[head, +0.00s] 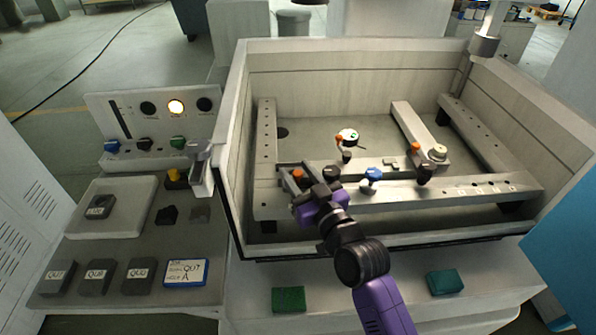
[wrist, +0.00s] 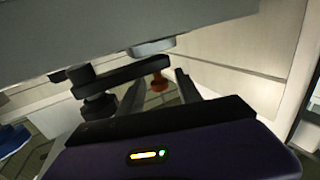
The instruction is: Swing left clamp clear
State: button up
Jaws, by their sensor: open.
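The left clamp is a dark arm (wrist: 125,76) on a black stacked post (wrist: 97,95), with an orange knob (head: 298,174) near its end. In the head view its black post top (head: 330,172) shows right of my gripper, at the front rail. My gripper (head: 297,178) is open, with its dark fingers on either side of the orange knob. In the wrist view the knob (wrist: 159,82) sits between the fingers (wrist: 160,92); I cannot tell whether they touch it. My wrist hides part of the clamp.
The walled tank (head: 237,150) surrounds the rails. A blue knob (head: 373,173) stands on the front rail (head: 450,190). Right of it are another clamp with an orange knob (head: 424,173) and a cross bar (head: 412,122). A control panel (head: 150,115) stands outside, left.

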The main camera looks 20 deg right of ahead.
grip_shut()
dwell(1.4)
